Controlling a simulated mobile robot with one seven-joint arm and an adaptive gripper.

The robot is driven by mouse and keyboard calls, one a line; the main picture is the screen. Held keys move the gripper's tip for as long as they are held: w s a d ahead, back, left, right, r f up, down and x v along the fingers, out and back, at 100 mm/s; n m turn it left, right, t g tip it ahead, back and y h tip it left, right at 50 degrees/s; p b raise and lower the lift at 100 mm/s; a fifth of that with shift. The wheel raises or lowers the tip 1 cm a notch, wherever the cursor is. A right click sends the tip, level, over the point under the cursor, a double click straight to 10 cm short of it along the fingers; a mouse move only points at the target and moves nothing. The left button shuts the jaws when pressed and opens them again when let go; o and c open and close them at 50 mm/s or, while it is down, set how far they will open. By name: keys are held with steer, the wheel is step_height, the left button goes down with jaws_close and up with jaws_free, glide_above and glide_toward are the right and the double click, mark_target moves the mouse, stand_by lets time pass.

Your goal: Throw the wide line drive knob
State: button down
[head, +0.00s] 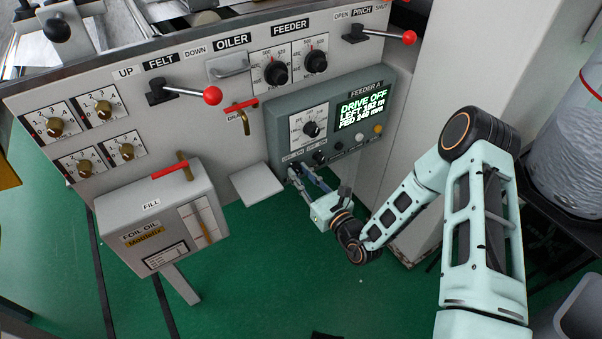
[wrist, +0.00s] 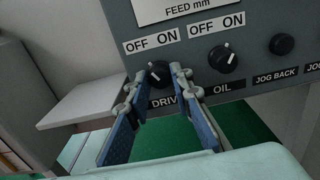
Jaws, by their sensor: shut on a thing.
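The feeder A panel (head: 345,115) is a grey-green box; its display (head: 362,109) reads DRIVE OFF. The black drive knob (wrist: 158,73) sits above the DRIVE label and below OFF and ON in the wrist view. Its pale mark leans up-left, towards OFF. My gripper (wrist: 160,84) has one fingertip on each side of this knob and is shut on it. In the head view my gripper (head: 298,174) is at the panel's lower left corner and mostly covers the knob.
The oil knob (wrist: 223,59) is close on the right, with the jog back button (wrist: 282,44) beyond it. A pale shelf (head: 257,184) juts out left of my gripper. The foil oil box (head: 160,215) stands farther left. Green floor lies open below.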

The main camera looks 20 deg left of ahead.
stand_by(0.4)
steer(key=c, duration=1.7)
jaws_free()
steer(key=v, duration=1.2)
